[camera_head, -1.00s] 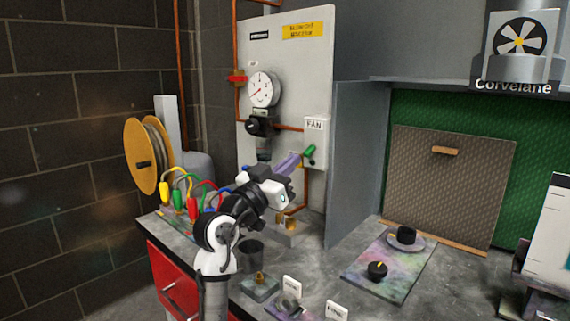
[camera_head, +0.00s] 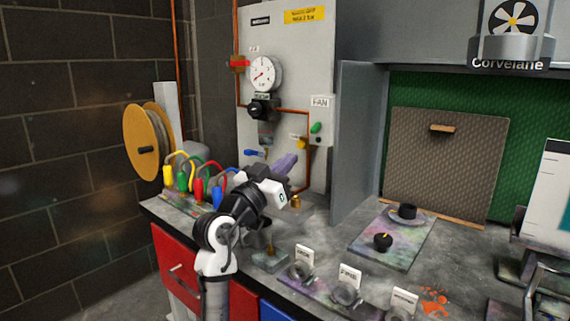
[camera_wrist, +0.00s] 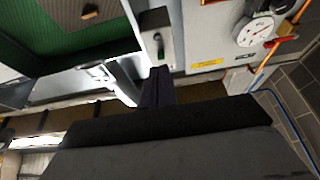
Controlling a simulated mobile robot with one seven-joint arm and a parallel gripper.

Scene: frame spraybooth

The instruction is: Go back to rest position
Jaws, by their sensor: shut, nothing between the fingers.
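My gripper (camera_head: 287,165) is at the end of my raised arm, above the left part of the bench and in front of the grey control panel (camera_head: 285,50). Its purple fingers are together with nothing between them. They point up and right in the head view. In the wrist view, the closed fingers (camera_wrist: 158,88) show in front of the panel, below the green fan switch (camera_wrist: 160,47). My gripper appears apart from the panel, though the exact gap is hard to tell.
A gauge (camera_head: 264,74) and regulator knob are on the panel. Coloured hoses (camera_head: 198,185) and a yellow reel (camera_head: 146,142) stand at left. A dark cup is partly hidden behind my arm. A stained mat (camera_head: 385,255) holds small black pots. Labelled round parts line the front edge.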

